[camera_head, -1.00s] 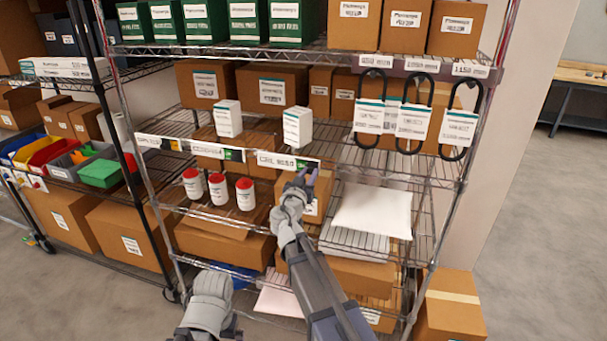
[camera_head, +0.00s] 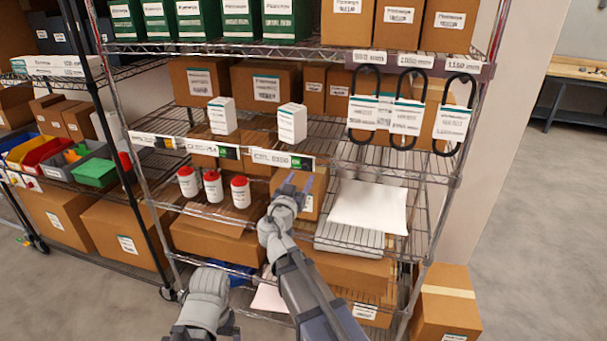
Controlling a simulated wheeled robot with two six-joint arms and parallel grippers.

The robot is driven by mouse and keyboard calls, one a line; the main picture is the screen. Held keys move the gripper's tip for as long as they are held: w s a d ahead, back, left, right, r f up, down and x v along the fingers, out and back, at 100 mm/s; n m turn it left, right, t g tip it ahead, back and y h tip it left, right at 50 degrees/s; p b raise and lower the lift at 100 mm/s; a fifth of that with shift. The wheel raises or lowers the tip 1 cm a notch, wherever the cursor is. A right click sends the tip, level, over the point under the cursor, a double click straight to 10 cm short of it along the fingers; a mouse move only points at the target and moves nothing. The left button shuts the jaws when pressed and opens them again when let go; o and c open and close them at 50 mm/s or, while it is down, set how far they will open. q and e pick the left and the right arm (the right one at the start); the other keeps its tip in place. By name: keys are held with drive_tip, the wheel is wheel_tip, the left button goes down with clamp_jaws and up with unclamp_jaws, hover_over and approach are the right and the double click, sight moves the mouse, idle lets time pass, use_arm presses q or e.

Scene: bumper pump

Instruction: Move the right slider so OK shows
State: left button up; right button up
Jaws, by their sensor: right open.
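The right slider (camera_head: 302,162) is a small green patch at the right end of the right white shelf-edge label (camera_head: 270,157). Its lettering is too small to read. The middle label (camera_head: 200,146) has a dark and green slider (camera_head: 229,152) at its right end. The left label (camera_head: 155,140) is farther along the same edge. My right gripper (camera_head: 295,182) is open and empty, its two thin fingers apart, just below the right slider and in front of a brown box. My left arm's grey end (camera_head: 207,288) is at the bottom, with its fingers hidden.
Red-lidded white bottles (camera_head: 213,187) stand on the shelf below the labels. White boxes (camera_head: 291,124) stand above. A white packet (camera_head: 368,205) lies right of my right gripper. Black looped belts (camera_head: 402,115) hang at the right. Clear floor lies to the far right.

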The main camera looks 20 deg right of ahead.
drive_tip(key=v, duration=0.2)
drive_tip(key=shift+s+a, duration=0.15)
drive_tip(key=shift+s, duration=0.1)
drive_tip(key=s+a+f+n+g+y, duration=0.35)
drive_tip(key=s+f+g, duration=0.55)
drive_tip(key=s+f, duration=0.5)
drive_tip(key=s+a+f+n+g+y, duration=0.5)
drive_tip(key=s+a+f+n+g, duration=0.1)
drive_tip(key=s+a, duration=0.6)
drive_tip(key=shift+s+a+f+n, duration=0.2)
drive_tip(key=shift+s+f+n, duration=0.45)
drive_tip(key=shift+f, duration=0.3)
